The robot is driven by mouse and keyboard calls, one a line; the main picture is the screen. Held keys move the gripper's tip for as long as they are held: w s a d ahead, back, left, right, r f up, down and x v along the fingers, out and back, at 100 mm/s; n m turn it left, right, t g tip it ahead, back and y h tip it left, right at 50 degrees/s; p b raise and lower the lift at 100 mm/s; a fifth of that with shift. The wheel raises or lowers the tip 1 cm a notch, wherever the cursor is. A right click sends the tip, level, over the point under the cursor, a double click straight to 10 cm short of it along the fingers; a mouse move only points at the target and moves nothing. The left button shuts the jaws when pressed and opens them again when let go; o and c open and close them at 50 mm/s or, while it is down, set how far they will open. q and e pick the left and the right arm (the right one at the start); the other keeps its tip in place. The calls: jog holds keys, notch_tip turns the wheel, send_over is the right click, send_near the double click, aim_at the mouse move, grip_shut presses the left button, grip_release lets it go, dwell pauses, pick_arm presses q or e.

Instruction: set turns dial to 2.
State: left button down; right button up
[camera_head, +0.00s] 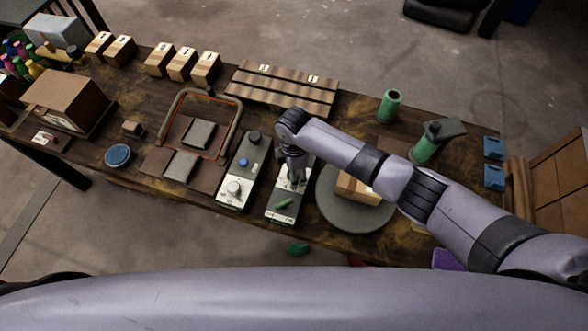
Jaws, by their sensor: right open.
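Two control panels lie side by side at the table's front middle. The left panel (229,204) carries a pale round dial (234,188), a blue button (244,162) and a dark knob (254,137). The right panel (279,219) has a green handle-like piece (284,203) near its front end. I cannot read which one is the turns dial. My right gripper (296,181) is open and points down over the right panel, hiding its middle and back part. I cannot tell whether it touches anything there. My left gripper is not in view.
A grey round plate (337,222) with a wooden block (350,189) stands right of the panels, partly under my right arm. A wooden slatted rack (280,88) lies behind. A brown-framed tray (232,112) with dark pads is to the left. Green cylinders (390,105) stand at the back right.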

notch_tip(320, 180, up, 12)
dwell(0.6)
dwell(0.5)
